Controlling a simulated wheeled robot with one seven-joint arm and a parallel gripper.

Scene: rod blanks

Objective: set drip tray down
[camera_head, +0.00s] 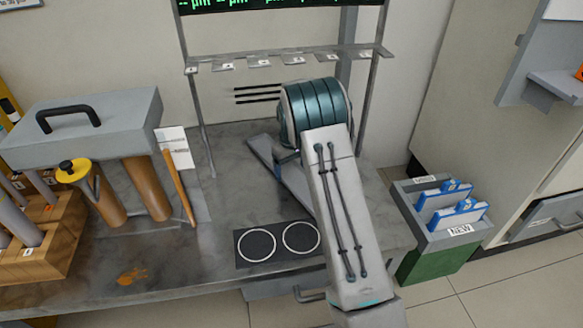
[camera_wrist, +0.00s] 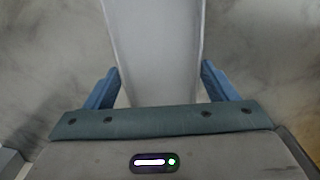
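The drip tray (camera_head: 262,152) is a long, narrow grey strip.
The grey bench (camera_head: 225,190) has a black pad with two white rings (camera_head: 277,245) at its front. A labelled bin (camera_head: 440,225) stands right. A shelf frame (camera_head: 290,55) rises behind.

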